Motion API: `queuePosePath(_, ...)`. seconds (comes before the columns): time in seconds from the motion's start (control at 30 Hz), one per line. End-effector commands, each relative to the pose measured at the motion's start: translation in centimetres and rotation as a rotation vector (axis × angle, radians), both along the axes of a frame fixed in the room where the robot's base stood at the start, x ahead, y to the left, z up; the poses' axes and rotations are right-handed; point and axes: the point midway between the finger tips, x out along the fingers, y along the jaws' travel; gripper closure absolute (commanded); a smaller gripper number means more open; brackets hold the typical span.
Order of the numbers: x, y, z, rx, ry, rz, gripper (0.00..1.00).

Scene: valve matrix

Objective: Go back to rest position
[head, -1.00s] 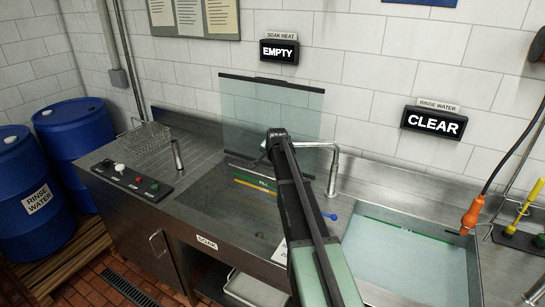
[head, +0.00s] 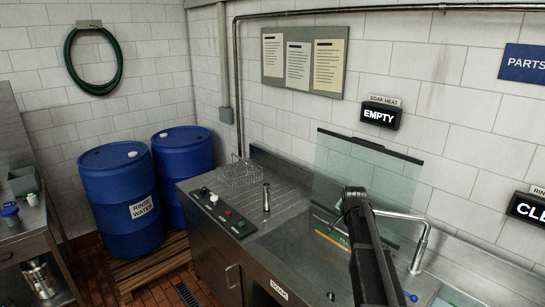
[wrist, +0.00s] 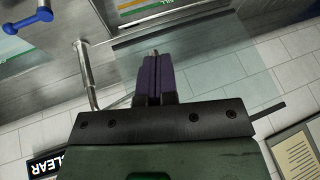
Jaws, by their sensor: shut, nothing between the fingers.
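My gripper shows in the wrist view (wrist: 154,58) with its two dark fingers together and nothing between them. In the head view my arm rises in front of the soak sink (head: 290,255), and its dark end is near the glass panel (head: 340,180); the fingers are hidden there. In the wrist view the glass panel (wrist: 215,60) lies behind the fingers, and the faucet (wrist: 88,80) is to their left, apart from them. A blue valve handle (wrist: 35,20) shows at the top left.
The faucet (head: 423,240) stands right of my arm. A wire basket (head: 238,174) and a control strip (head: 222,212) sit on the counter's left. Two blue drums (head: 122,200) stand on a pallet (head: 150,268). The soak heat sign (head: 380,115) reads EMPTY.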

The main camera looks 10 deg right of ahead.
Motion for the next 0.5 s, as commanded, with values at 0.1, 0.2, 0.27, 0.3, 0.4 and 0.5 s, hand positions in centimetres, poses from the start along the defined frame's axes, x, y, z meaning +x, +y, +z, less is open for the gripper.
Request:
queuePosePath(0.1,-9.4,4.4,-3.8,-0.045,0.209,0.250,1.00)
queuePosePath(0.2,-17.7,9.5,-8.1,-0.058,0.368,0.492,1.00)
queuePosePath(0.27,-22.3,12.3,-10.5,-0.057,0.444,0.621,1.00)
queuePosePath(0.3,-25.1,13.8,-11.9,-0.055,0.485,0.695,1.00)
queuePosePath(0.4,-30.3,17.0,-15.1,-0.050,0.542,0.804,1.00)
queuePosePath(0.5,-31.8,19.0,-17.1,-0.061,0.542,0.847,1.00)
